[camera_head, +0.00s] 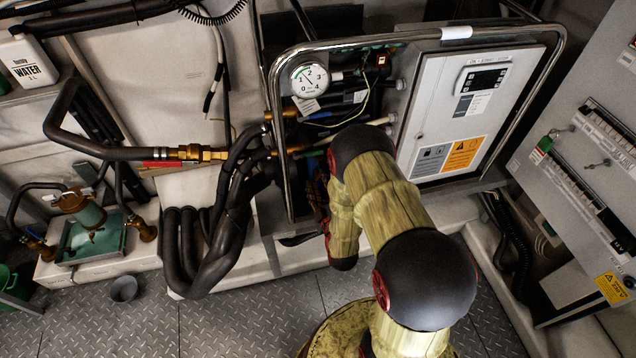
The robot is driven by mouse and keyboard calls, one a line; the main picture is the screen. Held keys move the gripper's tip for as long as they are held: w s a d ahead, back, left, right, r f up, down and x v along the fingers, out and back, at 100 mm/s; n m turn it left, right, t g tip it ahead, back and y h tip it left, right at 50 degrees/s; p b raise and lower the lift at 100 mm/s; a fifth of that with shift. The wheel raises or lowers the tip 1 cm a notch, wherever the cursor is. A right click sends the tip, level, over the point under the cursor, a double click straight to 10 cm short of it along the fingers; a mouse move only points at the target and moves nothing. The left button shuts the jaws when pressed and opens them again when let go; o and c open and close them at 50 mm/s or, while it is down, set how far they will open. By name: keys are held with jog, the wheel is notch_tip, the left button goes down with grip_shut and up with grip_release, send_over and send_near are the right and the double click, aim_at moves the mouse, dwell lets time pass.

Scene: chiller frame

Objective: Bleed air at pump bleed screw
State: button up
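The pump bleed screw cannot be made out in this view. My yellow arm with black joints stands in front of the chiller frame (420,36) and covers its lower middle. My gripper does not show; it may be hidden behind my arm. A round pressure gauge (309,77) sits at the upper left of the frame, its scale marked 0 to 4. Brass fittings and black hoses (232,215) lie below and left of it. A teal-bodied unit with brass fittings (84,207) stands over a green tray at the left; I cannot tell if it is the pump.
A white control box (470,115) with a display fills the frame's right side. A grey electrical cabinet (590,150) stands at far right. A white water container (30,62) is at upper left. A small grey cup (124,289) stands on the tread-plate floor (230,325), which has open room at lower left.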

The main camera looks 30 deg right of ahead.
jog(key=shift+d+r, duration=0.15)
jog(key=v, duration=0.7)
jog(key=shift+s, duration=0.25)
dwell(6.9)
